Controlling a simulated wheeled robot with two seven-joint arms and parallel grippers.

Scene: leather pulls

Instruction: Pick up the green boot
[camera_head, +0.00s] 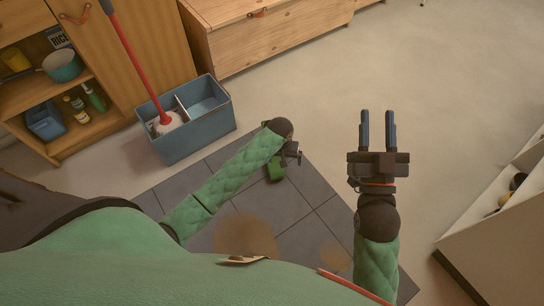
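A small green thing, which looks like the green boot (275,169), is at the far part of the dark tiled floor patch, partly hidden by my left arm. My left gripper (292,154) is right beside it, just up and to the right in the view. It is seen from above and small, so I cannot tell whether its fingers touch the boot or how far apart they are. My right gripper (378,130) is open and empty, fingers pointing away from me over the pale floor, to the right of the boot.
A blue-grey mop bucket (201,122) with a red-handled mop (137,60) stands left of the boot. An open wooden cupboard (75,100) is at the left and a wooden chest (270,32) at the back. A pale shelf unit (500,235) is at the right. The back-right floor is clear.

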